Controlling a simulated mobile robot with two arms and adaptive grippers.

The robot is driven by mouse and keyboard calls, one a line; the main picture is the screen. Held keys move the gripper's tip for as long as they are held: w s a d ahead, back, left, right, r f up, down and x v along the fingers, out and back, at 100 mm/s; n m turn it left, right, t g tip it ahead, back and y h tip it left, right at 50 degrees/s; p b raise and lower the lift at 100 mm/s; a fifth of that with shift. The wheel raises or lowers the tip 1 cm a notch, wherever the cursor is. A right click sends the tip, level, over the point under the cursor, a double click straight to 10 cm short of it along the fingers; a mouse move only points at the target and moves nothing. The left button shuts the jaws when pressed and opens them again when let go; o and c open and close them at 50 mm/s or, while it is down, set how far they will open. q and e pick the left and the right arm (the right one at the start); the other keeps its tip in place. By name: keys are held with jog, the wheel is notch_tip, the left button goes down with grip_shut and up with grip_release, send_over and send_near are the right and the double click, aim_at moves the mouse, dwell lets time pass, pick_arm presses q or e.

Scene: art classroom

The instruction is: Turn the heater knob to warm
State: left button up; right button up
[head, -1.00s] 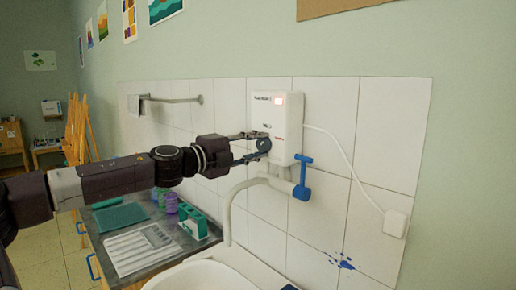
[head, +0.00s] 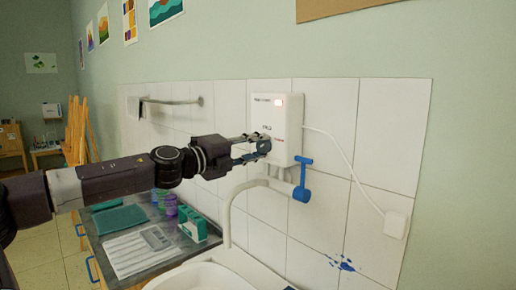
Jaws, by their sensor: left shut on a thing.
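The white water heater (head: 287,115) is fixed to the tiled wall, with a small lit red display at its top. Its dark knob (head: 263,146) is on the lower front face, between the fingertips of my left gripper (head: 258,147). My left gripper is shut on the knob, and its fingers partly hide the knob and the marks around it. I cannot read which setting the knob points to. My right gripper does not show.
A curved white spout and a blue lever tap (head: 303,180) hang below the heater, close to my left gripper. A white sink (head: 205,277) is underneath. A cord runs to a wall socket (head: 396,224).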

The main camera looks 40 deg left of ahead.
aim_at(260, 146)
pick_arm(q)
jog(key=o, duration=0.9)
jog(key=shift+d+f, duration=0.15)
jog(key=shift+f, duration=0.1)
jog(key=shift+c, duration=0.2)
jog(key=shift+o, duration=1.2)
jog(key=shift+s+r, duration=0.1)
jog(key=shift+o, duration=0.2)
jog(key=shift+r, duration=0.1)
jog(key=shift+s+r, duration=0.1)
jog(key=shift+s+a, duration=0.2)
jog(key=shift+s, duration=1.1)
jog(key=s, duration=0.9)
jog(key=shift+a, duration=0.4)
jog(key=shift+s+f, duration=0.1)
jog(key=shift+f, duration=0.1)
